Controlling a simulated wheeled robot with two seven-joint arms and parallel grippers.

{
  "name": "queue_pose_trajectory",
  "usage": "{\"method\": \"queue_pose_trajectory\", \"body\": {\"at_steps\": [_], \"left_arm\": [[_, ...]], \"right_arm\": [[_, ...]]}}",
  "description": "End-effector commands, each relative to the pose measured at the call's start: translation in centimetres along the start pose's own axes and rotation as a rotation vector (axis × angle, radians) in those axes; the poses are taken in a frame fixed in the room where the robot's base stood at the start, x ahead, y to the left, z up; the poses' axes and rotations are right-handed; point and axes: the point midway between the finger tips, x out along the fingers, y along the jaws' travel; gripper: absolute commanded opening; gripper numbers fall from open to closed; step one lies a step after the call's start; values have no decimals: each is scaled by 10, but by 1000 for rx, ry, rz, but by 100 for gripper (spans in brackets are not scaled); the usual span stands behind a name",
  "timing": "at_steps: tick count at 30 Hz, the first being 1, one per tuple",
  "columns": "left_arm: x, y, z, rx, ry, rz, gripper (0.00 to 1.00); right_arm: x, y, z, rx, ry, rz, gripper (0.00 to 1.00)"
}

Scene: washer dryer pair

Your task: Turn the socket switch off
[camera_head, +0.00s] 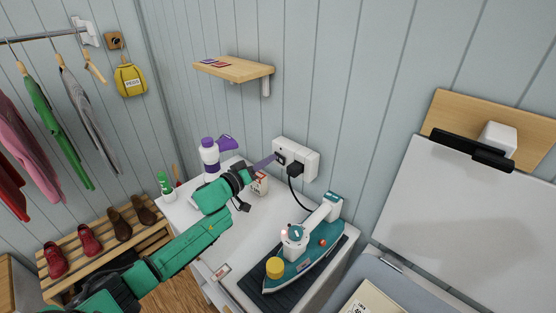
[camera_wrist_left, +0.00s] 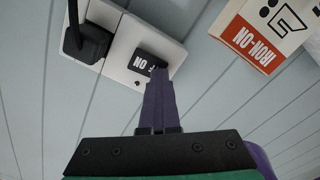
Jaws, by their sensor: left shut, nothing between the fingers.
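The white double socket (camera_head: 309,156) is on the panelled wall above the white cabinet. Its black rocker switch (camera_wrist_left: 148,66) has white lettering, with "ON" legible upside down in the left wrist view; the rest is partly hidden by my fingertips. A black plug (camera_head: 295,169) sits in the socket beside the switch, also seen in the left wrist view (camera_wrist_left: 88,42). My left gripper (camera_head: 274,158) is shut and empty, its purple fingers pointing at the switch. In the left wrist view its tips (camera_wrist_left: 159,72) overlap the switch's edge; I cannot tell whether they touch. My right gripper is not in view.
An iron (camera_head: 298,256) stands on a dark mat on the cabinet, its cord running to the plug. A small carton (camera_head: 260,184) is close below my left gripper. A white and purple bottle (camera_head: 210,157) stands left of it. A wooden shelf (camera_head: 234,69) juts out above.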

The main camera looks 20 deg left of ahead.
Motion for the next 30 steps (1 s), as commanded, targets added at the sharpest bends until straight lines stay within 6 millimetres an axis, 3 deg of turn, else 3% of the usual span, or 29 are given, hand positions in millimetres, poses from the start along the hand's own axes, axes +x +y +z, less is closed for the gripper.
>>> {"method": "queue_pose_trajectory", "body": {"at_steps": [11, 24, 30], "left_arm": [[0, 3, -2, 0, 3, 5, 0], [-41, 2, -3, -2, -1, 1, 0], [-50, 1, -1, 0, 1, 2, 0]], "right_arm": [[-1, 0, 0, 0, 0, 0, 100], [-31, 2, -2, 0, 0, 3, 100], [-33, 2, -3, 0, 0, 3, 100]]}}
